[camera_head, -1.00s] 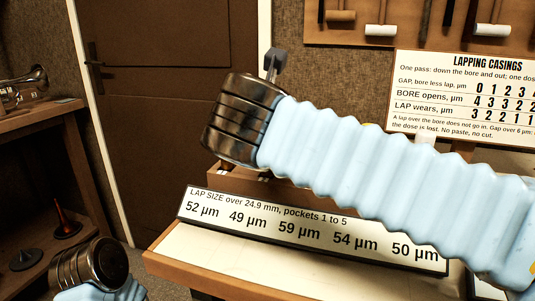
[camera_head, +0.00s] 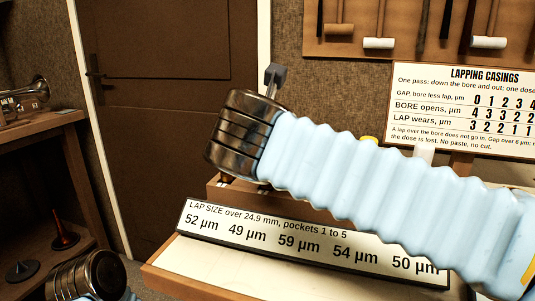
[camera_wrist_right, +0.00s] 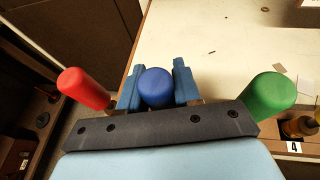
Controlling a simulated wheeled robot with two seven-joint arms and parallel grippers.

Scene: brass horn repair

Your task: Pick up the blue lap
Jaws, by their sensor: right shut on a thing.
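The blue lap (camera_wrist_right: 156,88) shows its rounded blue end in the right wrist view. My right gripper (camera_wrist_right: 156,84) is shut on it, with one blue finger on each side. The lap's lower part is hidden by the gripper's dark body, so I cannot tell whether it is clear of its pocket. In the head view my right arm hides the lap and the fingers. My left arm's end shows at the lower left of the head view, but its gripper is out of the picture.
A red lap (camera_wrist_right: 84,88) and a green lap (camera_wrist_right: 268,97) flank the gripper closely. A yellow top (camera_head: 368,139) shows behind my right arm. The wooden rack (camera_head: 228,190) stands behind the lap size sign (camera_head: 310,240). The pale bench top is mostly clear.

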